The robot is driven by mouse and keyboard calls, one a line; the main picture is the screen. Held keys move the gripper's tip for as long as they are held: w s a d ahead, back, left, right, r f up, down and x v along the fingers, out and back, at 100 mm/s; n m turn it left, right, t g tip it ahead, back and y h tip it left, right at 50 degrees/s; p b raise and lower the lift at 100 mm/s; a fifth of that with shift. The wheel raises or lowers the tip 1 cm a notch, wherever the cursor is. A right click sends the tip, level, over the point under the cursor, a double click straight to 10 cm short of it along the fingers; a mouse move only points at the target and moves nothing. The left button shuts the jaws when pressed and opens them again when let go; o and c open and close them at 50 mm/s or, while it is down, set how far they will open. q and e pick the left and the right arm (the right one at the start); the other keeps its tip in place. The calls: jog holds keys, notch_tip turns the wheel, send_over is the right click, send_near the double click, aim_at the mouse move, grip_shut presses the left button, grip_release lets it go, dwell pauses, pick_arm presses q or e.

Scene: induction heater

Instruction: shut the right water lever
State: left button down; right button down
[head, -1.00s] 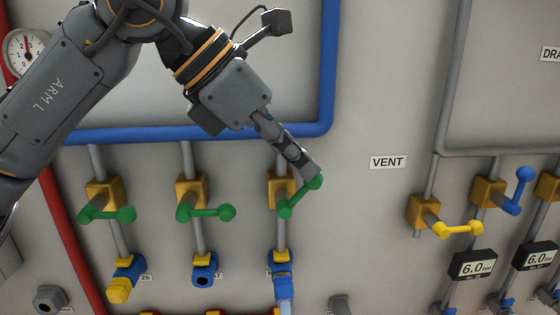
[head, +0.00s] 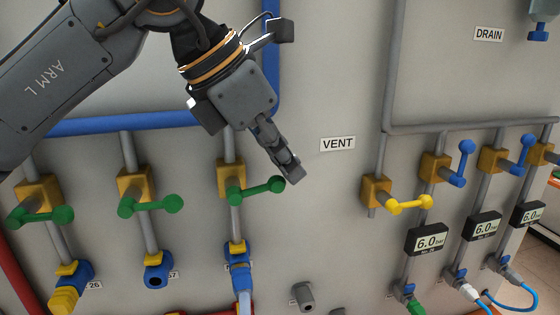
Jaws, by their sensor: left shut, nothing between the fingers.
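Three green levers sit on brass valves on the panel. The right green lever (head: 258,189) points right and slightly up, crosswise to its vertical pipe. The middle green lever (head: 150,205) and the left green lever (head: 40,215) also point right. My left gripper (head: 293,173) is shut and empty, its tip just right of and above the ball end of the right green lever. I cannot tell whether it touches the ball. My right gripper is not in view.
Blue hose couplings (head: 238,255) hang below the green levers. The panel between the right green lever and the yellow lever is clear.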

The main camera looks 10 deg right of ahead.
aim_at(277, 184)
pick_arm(q)
jog(key=shift+f, duration=0.1)
dwell(0.4)
dwell(0.9)
dwell(0.6)
jog(key=shift+a+r, duration=0.1)
jog(key=shift+r, duration=0.35)
jog(key=p+v, duration=0.2)
jog(key=v, duration=0.1)
jog(key=shift+d+r+p, duration=0.25)
jog(key=shift+r+p, duration=0.05)
jog(key=s+d+r+b, duration=0.1)
jog(key=d+r, duration=0.2)
jog(key=r, duration=0.5)
jog(key=shift+s+d+r, duration=0.35)
jog(key=shift+s+r, duration=0.05)
